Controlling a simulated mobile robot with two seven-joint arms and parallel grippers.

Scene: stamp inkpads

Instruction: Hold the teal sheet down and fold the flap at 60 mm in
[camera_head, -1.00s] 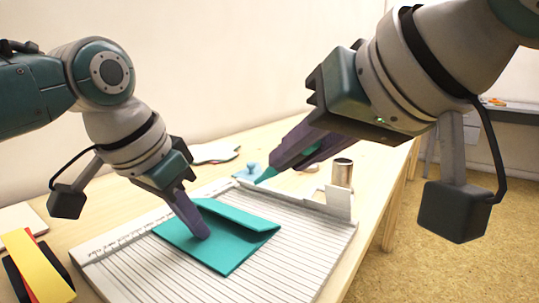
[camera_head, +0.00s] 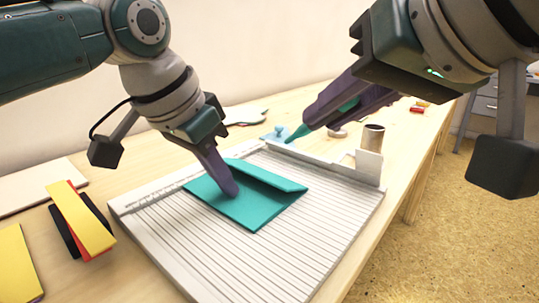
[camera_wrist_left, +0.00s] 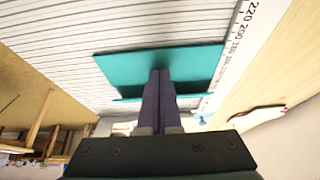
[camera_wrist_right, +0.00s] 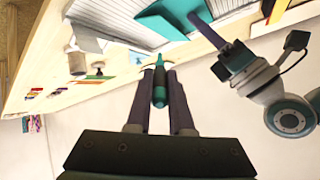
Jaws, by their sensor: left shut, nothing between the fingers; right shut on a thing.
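The teal sheet (camera_head: 247,208) lies on the white grooved scoring board (camera_head: 190,240), its flap (camera_head: 268,174) bent up and over along the far edge, not flat. My left gripper (camera_head: 230,188) is shut and empty, its fingertips on the sheet in front of the flap. In the left wrist view the shut fingers (camera_wrist_left: 160,76) reach over the sheet (camera_wrist_left: 195,65). My right gripper (camera_head: 312,118) is shut on a teal pointed tool (camera_head: 298,134), held beyond the board's far edge, apart from the sheet. The tool (camera_wrist_right: 158,88) sits between the fingers in the right wrist view.
A light blue knobbed thing (camera_head: 277,132) is behind the board. Yellow, red and black pads (camera_head: 80,218) and another yellow piece (camera_head: 18,262) lie at left. The board's right front is clear.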

